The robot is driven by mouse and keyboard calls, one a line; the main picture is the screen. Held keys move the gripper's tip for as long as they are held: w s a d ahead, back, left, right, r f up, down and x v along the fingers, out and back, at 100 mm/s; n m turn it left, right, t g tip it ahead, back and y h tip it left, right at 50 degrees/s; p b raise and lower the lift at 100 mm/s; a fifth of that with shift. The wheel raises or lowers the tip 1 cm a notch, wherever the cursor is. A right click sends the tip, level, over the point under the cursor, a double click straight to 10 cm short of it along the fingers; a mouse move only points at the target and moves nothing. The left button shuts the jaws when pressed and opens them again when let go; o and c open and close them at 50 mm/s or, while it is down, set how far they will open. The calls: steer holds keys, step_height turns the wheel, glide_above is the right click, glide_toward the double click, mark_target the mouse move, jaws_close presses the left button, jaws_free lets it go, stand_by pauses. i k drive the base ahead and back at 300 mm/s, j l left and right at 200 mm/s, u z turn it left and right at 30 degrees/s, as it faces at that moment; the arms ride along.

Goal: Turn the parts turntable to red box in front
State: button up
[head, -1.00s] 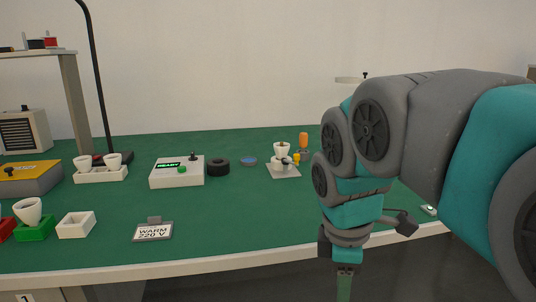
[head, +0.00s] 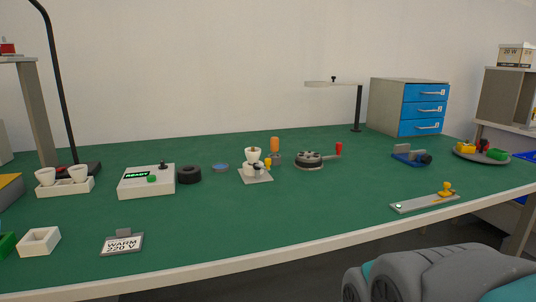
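The parts turntable (head: 470,158) is a low grey round plate at the far right of the green bench, near its right end. A yellow box (head: 466,148) sits on its left side and a green box (head: 497,155) on its right, nearer side. A small red part (head: 481,145) shows between them, toward the back; it is too small to make out clearly. A dark shape stands by it. My gripper is out of view; only my arm's grey and teal links show at the bottom right, well short of the turntable.
A blue vise-like tool (head: 411,155) stands left of the turntable. A grey strip with a yellow knob (head: 446,188) lies near the front edge. A blue-drawer cabinet (head: 410,106) stands behind. A crank disc (head: 310,161) with a red handle is mid-bench. Green surface between is clear.

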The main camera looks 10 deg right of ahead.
mark_target(481, 152)
steer(key=z, duration=1.4)
steer(key=i+l, duration=0.15)
steer(key=l, duration=0.15)
steer(key=i+l+u, duration=0.15)
steer(key=i+l, duration=0.2)
steer(key=l, duration=0.3)
steer(key=i+l+u, duration=0.15)
steer(key=l, duration=0.15)
steer(key=i+l, duration=0.15)
steer(key=l, duration=0.2)
steer(key=u, duration=0.05)
